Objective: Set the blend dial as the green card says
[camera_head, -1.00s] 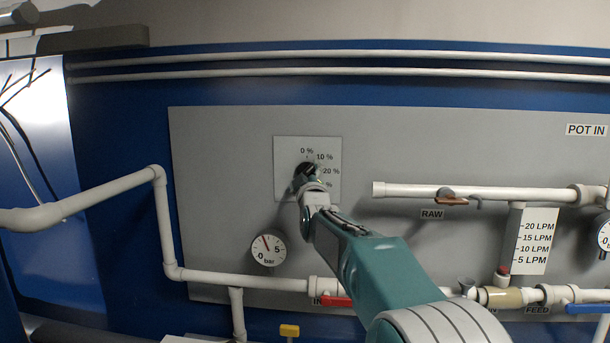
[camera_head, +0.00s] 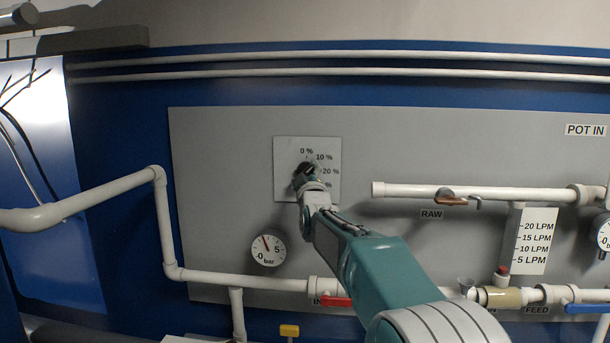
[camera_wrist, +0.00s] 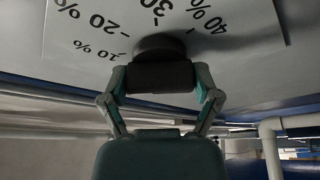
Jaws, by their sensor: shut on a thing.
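The blend dial is a dark round knob (camera_wrist: 158,45) on a white plate (camera_head: 287,150), marked in steps from 0 % to 40 %. My gripper (camera_wrist: 160,82) is shut on the knob's dark grip bar, with one finger at each end. In the head view my gripper (camera_head: 311,181) reaches the dial and covers much of the knob and the lower marks. The pointer's exact setting cannot be read. No green card shows in either view.
A pressure gauge (camera_head: 268,250) sits below and left of the dial. White pipes (camera_head: 237,281) run along the panel below it. The RAW valve handle (camera_head: 450,197) is to the right. A red handle (camera_head: 336,302) lies below, close to my arm.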

